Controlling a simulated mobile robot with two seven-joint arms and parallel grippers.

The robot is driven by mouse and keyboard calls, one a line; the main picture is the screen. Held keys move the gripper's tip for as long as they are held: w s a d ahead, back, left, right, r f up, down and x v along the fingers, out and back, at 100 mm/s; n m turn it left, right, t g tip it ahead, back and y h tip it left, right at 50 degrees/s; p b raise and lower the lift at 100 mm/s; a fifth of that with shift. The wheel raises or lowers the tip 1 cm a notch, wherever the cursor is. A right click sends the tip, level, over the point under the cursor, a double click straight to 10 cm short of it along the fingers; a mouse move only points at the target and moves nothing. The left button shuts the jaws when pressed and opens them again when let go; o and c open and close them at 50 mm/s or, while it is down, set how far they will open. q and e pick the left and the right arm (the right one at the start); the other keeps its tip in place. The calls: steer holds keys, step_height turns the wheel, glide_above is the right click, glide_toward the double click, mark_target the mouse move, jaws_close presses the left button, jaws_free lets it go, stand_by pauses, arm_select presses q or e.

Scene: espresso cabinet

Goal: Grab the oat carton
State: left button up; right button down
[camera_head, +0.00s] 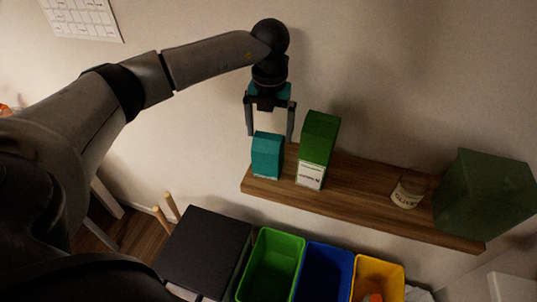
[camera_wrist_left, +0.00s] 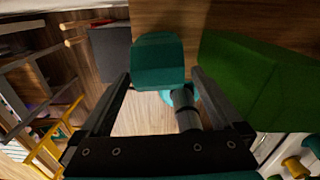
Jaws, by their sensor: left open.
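A small teal carton (camera_head: 266,158) stands upright near the left end of the wooden wall shelf (camera_head: 350,202). A taller green carton (camera_head: 318,145) with a white label stands just right of it. Neither label reads clearly as oat. My left gripper (camera_head: 271,137) points down above the teal carton, open, with its fingertips around the height of the carton's top. In the left wrist view the teal carton (camera_wrist_left: 158,55) shows between and beyond the fingers, and the green carton (camera_wrist_left: 262,82) lies close outside the right finger. My right gripper is not in view.
On the shelf's right are a labelled jar (camera_head: 408,190) and a large dark green translucent box (camera_head: 487,196). Below stand a black box (camera_head: 207,250) and green (camera_head: 272,262), blue (camera_head: 325,270) and yellow bins (camera_head: 379,275). Bare shelf lies between the green carton and jar.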

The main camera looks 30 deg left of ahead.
mark_target(268, 147)
arm_select(q)
steer(key=shift+f+p, duration=0.35)
steer(key=shift+f, duration=2.6)
steer(key=shift+s+a, duration=0.1)
steer(key=shift+c, duration=0.4)
steer(key=c, duration=1)
